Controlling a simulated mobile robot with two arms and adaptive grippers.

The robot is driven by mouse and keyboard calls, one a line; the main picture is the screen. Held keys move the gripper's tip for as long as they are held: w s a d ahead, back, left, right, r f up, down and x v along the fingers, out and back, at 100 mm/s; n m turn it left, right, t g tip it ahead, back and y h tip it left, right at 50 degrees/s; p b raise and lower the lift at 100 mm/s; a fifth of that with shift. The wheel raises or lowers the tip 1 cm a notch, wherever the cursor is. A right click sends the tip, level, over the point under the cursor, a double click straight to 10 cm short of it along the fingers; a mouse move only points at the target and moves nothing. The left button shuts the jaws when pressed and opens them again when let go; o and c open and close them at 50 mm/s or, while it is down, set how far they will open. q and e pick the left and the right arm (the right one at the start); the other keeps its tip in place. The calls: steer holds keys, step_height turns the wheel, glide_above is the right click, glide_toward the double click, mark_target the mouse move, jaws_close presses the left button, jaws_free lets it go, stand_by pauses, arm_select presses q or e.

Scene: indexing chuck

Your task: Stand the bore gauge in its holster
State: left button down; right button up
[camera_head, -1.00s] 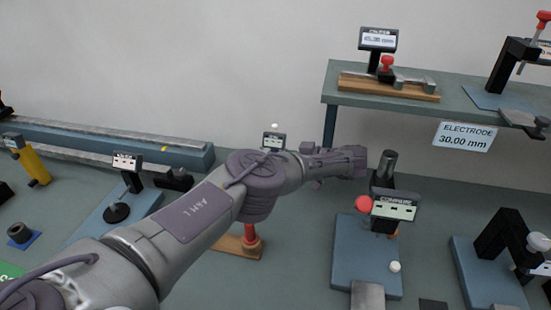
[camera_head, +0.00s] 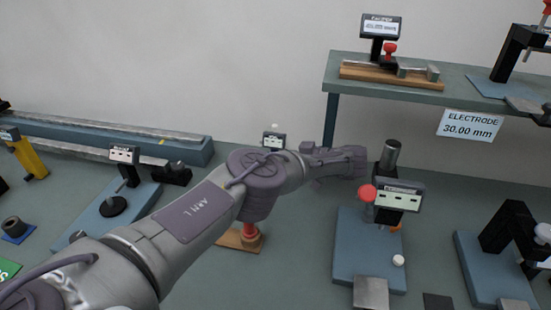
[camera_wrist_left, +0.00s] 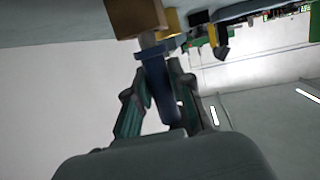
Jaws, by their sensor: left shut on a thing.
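My left gripper (camera_head: 345,162) reaches over the bench from the left, its fingers small and partly merged with the wrist in the head view. In the left wrist view my left gripper (camera_wrist_left: 157,88) is shut on a blue, rod-like thing (camera_wrist_left: 158,76), which looks like the bore gauge's handle. A brown block (camera_wrist_left: 136,17) and a yellow part lie just beyond the held thing's far end; I cannot tell whether they touch it. In the head view the gauge is not clearly visible. No holster can be told for certain. My right gripper is not in view.
A comparator stand (camera_head: 370,240) with a red knob stands right of my left gripper. Behind is a raised shelf (camera_head: 460,85) with a caliper display. A small display (camera_head: 273,141) and a wooden base with a red part (camera_head: 250,232) show around my arm. Several gauges stand left.

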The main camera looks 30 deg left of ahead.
arm_select(q)
steer(key=shift+f+b, duration=0.5)
steer(key=shift+f, duration=0.05)
steer(key=c, duration=1)
jaws_free()
steer(key=shift+o, duration=0.2)
